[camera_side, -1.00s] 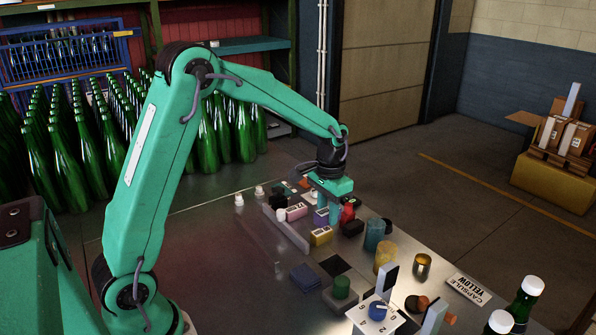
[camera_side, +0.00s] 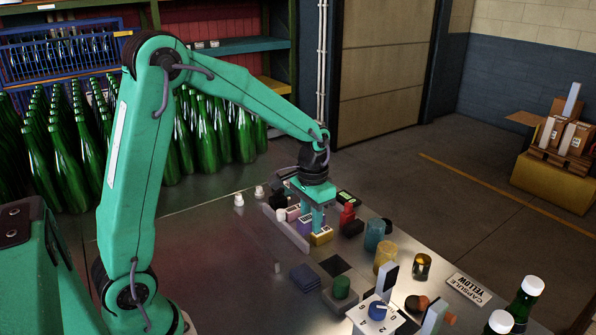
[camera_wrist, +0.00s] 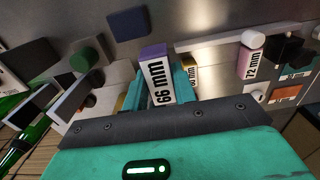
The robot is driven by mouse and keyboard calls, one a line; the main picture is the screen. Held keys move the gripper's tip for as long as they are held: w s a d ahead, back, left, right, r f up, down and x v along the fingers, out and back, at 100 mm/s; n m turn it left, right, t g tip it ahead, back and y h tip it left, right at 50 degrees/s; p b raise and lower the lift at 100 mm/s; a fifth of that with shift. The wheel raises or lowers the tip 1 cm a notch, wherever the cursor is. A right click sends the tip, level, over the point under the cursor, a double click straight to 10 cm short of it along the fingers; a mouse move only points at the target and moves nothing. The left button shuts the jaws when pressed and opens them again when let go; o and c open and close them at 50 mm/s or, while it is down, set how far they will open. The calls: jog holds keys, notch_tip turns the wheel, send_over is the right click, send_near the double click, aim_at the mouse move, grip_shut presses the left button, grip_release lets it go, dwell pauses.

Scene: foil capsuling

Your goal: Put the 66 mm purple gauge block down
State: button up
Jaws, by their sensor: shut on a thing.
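The purple 66 mm gauge block (camera_wrist: 158,80) is between the fingers of my gripper (camera_wrist: 165,92) in the wrist view, with its label facing the camera. In the side view my gripper (camera_side: 311,220) is low over the table, shut on the purple block (camera_side: 302,225), which is partly hidden by the fingers. The block is beside the long grey rail (camera_side: 286,230), between the yellow block (camera_side: 321,237) and the pink 72 mm block (camera_side: 292,213). I cannot tell whether its underside touches the table. The yellow block (camera_wrist: 192,76) is partly hidden in the wrist view.
A red item (camera_side: 347,215) and dark blocks stand right of my gripper. Teal (camera_side: 374,235) and amber (camera_side: 386,254) cups stand farther right. A dark square pad (camera_side: 337,265) and a green knob (camera_side: 341,287) are nearer. The table left of the rail is mostly clear.

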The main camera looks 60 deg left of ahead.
jog(key=s, duration=0.5)
send_over(275, 244)
notch_tip(275, 244, down, 7)
jog(key=shift+f, duration=0.1)
dwell(0.3)
jog(key=shift+f, duration=1.95)
jog(key=shift+f, duration=0.1)
jog(key=o, duration=1)
jog(key=shift+o, duration=0.2)
